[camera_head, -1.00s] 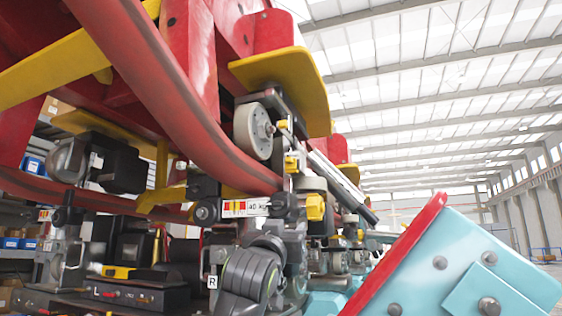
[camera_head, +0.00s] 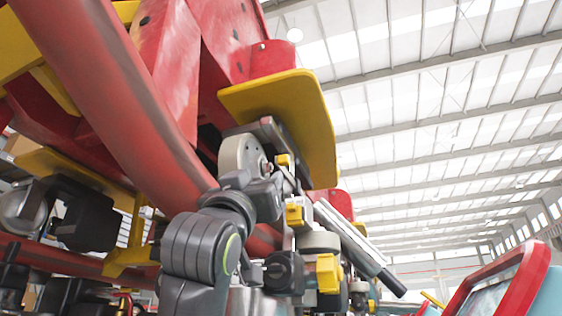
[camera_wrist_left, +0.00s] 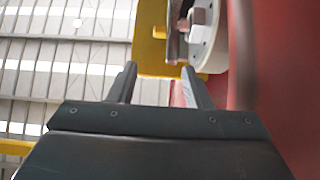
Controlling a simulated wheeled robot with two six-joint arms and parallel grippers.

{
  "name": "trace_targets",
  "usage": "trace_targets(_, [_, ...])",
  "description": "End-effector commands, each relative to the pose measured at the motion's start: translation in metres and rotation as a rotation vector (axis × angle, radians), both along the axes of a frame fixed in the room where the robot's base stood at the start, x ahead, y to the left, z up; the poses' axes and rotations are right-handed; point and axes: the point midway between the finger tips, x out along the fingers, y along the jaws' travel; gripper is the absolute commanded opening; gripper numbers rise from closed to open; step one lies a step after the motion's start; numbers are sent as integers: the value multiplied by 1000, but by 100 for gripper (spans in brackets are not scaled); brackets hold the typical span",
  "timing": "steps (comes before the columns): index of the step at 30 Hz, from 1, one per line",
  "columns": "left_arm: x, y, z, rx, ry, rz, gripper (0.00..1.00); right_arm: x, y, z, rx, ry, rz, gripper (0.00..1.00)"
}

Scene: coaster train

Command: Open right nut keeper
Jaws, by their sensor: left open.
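My left gripper (camera_head: 276,184) is raised beside the pale grey wheel (camera_head: 242,156) under the coaster car, its fingertips partly hidden in the head view. In the left wrist view the gripper (camera_wrist_left: 160,84) is open, with nothing between its fingers. Beyond the fingers, the wheel (camera_wrist_left: 204,38) with a bolt at its hub shows at the upper right, beside a yellow plate (camera_wrist_left: 153,40). Small yellow parts (camera_head: 294,214) sit on the wheel assembly, with a larger yellow part (camera_head: 328,273) lower down. I cannot tell which part is the right nut keeper. My right gripper is not in view.
A thick red rail (camera_head: 120,90) runs diagonally close to my left arm. It also fills the right of the wrist view (camera_wrist_left: 275,70). A yellow plate (camera_head: 285,105) overhangs the wheel. A teal, red-edged body (camera_head: 535,285) stands at lower right.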

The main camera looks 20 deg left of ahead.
Motion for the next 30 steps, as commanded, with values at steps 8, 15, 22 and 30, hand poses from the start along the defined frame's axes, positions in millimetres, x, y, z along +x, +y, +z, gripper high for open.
trace_targets(8, [35, -1, 39, 0, 6, 0, 45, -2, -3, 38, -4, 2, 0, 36])
trace_targets(15, [61, -2, 65, 1, 4, 1, 45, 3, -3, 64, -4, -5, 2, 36])
trace_targets(22, [86, -3, 89, 0, 5, 0, 45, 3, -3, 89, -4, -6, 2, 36])
trace_targets(30, [104, -4, 106, 0, 3, 0, 45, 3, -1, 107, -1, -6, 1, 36])
